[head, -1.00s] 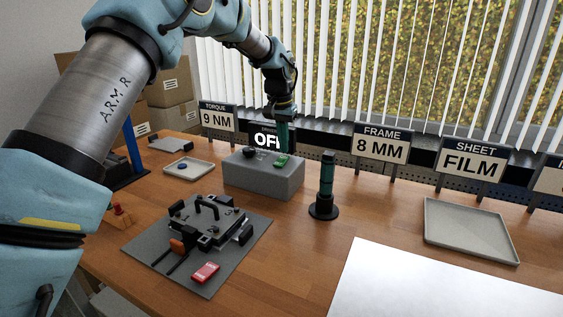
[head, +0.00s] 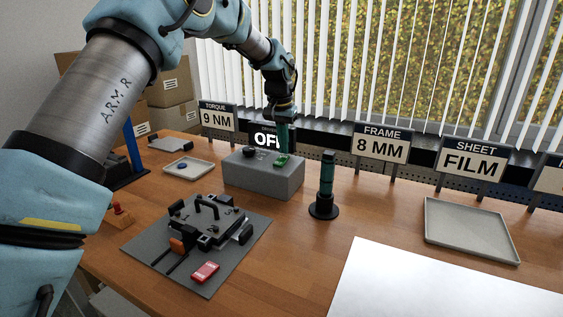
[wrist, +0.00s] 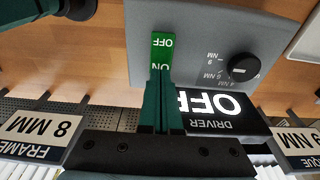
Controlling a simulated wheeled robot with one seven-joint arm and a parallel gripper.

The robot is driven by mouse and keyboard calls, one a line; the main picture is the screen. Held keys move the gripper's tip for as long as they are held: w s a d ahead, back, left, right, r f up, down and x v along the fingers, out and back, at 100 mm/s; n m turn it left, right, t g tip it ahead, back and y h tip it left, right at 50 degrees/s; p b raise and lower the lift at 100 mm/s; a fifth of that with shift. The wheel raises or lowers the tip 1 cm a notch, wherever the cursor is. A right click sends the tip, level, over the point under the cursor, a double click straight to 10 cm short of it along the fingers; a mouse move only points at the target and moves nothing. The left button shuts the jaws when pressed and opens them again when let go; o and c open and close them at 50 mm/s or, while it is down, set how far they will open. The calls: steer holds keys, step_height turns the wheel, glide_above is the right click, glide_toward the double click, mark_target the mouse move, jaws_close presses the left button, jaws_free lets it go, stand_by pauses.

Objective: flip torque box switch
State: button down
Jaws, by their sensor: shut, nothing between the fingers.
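The grey torque box (head: 262,180) stands at the back of the bench. On its top are a black dial (wrist: 243,68) and a green switch (wrist: 162,48) marked OFF and ON. The switch also shows in the head view (head: 283,160). The black driver sign (head: 266,139) behind the box reads OFF. My gripper (wrist: 160,82) is shut and empty, pointing down over the box. Its green fingertips are at the ON end of the switch and hide part of it. I cannot tell whether they touch it.
A dark green driver (head: 326,185) stands upright in a round base right of the box. A clamp fixture (head: 205,222) on a grey mat and a red block (head: 205,272) lie in front. A tray (head: 470,231) is at right. Signs such as the frame sign (head: 382,142) line the back.

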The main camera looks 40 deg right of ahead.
mark_target(284, 157)
steer(key=shift+f+b, duration=0.3)
steer(key=shift+f, duration=0.45)
steer(key=shift+r+p, duration=2.8)
steer(key=shift+r, duration=0.85)
steer(key=shift+f, duration=0.1)
steer(key=w+a+n, duration=0.2)
steer(key=a+n, duration=0.1)
steer(key=a, duration=1.2)
steer(key=w+a+n, duration=0.2)
steer(key=a, duration=1.2)
steer(key=s+a+n, duration=0.2)
steer(key=s+a, duration=0.2)
steer(key=a, duration=0.3)
steer(key=s+a+f+n+y, duration=0.1)
steer(key=s+a+n, duration=0.1)
steer(key=s+a, duration=0.3)
steer(key=s+a+f+n, duration=0.1)
steer(key=s+a, duration=0.4)
steer(key=a, duration=0.6)
steer(key=shift+n+t, duration=0.4)
steer(key=shift+n, duration=0.1)
